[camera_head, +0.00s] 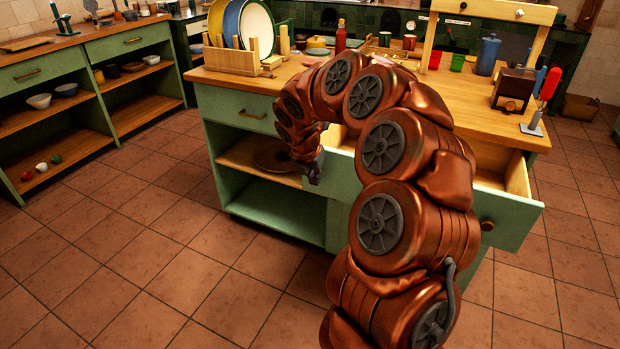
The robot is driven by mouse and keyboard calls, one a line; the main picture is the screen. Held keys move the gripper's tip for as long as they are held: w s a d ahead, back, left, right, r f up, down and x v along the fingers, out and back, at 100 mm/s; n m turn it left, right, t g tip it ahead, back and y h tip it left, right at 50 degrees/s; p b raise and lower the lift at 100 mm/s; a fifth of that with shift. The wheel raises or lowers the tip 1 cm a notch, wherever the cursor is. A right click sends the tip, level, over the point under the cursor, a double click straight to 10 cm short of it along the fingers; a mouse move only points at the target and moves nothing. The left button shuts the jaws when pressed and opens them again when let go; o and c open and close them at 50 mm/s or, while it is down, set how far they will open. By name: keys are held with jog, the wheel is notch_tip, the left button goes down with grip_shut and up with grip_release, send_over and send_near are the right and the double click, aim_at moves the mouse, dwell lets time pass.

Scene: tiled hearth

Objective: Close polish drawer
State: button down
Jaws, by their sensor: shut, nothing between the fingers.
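A wide drawer with a green front (510,222) stands pulled out of the wooden-topped island. A round dark knob (487,225) shows on the right part of its front, and its pale wooden side wall (517,178) shows behind. This appears to be the polish drawer; I see no label. My copper-coloured arm hides the middle of the drawer and most of its inside. My gripper (314,176) is shut and empty at the left end of the drawer front. I cannot tell whether it touches the front.
Another green drawer (240,108) left of it is shut, above open shelves holding a dark round plate (272,156). The island top carries a plate rack (232,60), a red bottle (341,38) and a blue jug (488,55). The tiled floor (150,260) at front left is clear.

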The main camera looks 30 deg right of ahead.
jog(key=shift+w+d, duration=0.55)
jog(key=shift+d, duration=0.35)
